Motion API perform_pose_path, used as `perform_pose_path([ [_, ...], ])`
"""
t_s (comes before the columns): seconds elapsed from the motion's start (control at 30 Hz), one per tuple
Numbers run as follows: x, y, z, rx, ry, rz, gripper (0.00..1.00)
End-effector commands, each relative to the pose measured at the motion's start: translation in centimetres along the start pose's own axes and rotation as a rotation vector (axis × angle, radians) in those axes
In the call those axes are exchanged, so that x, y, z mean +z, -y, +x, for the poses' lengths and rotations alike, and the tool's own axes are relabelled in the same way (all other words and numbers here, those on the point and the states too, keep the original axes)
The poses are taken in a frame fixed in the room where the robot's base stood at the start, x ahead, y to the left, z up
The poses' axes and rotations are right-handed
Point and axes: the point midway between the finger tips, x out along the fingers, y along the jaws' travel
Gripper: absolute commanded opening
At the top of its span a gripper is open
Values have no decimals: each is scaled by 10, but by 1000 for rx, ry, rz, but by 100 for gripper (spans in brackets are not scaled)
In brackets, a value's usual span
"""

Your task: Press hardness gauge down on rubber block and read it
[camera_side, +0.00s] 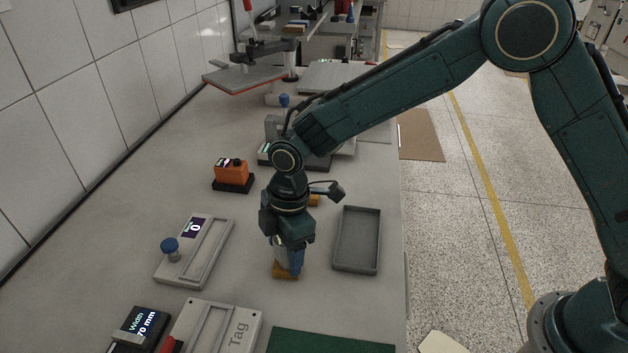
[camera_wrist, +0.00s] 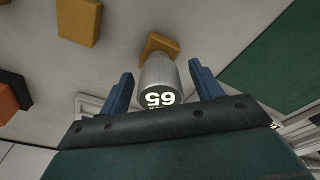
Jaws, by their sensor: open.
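The hardness gauge is a grey metal cylinder (camera_wrist: 160,72) standing between my gripper's blue fingers. Its lit end face (camera_wrist: 160,98) shows 65, upside down in the wrist view. It is partly visible in the side view (camera_side: 279,252), behind a finger. A yellow-brown rubber block (camera_wrist: 158,43) lies under its lower end; it also shows in the side view (camera_side: 284,273). My gripper (camera_side: 288,264) points down over the block. Its fingers are open, one each side of the gauge, with gaps showing in the wrist view. Contact between gauge and block is hard to tell.
More yellow-brown blocks (camera_wrist: 79,22) lie nearby. An empty grey tray (camera_side: 357,238) is right of my gripper. A plate with a blue knob (camera_side: 195,250) is left; a Tag plate (camera_side: 237,330) and green mat (camera_side: 330,341) are in front. An orange device (camera_side: 232,173) stands behind left.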

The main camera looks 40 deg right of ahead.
Motion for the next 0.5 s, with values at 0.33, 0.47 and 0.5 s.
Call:
perform_pose_path([
  [0.33,0,-1,-32,4,-3,0,65],
  [0.47,0,-1,-53,5,-3,0,65],
  [0.5,0,-1,-60,4,-3,1,65],
])
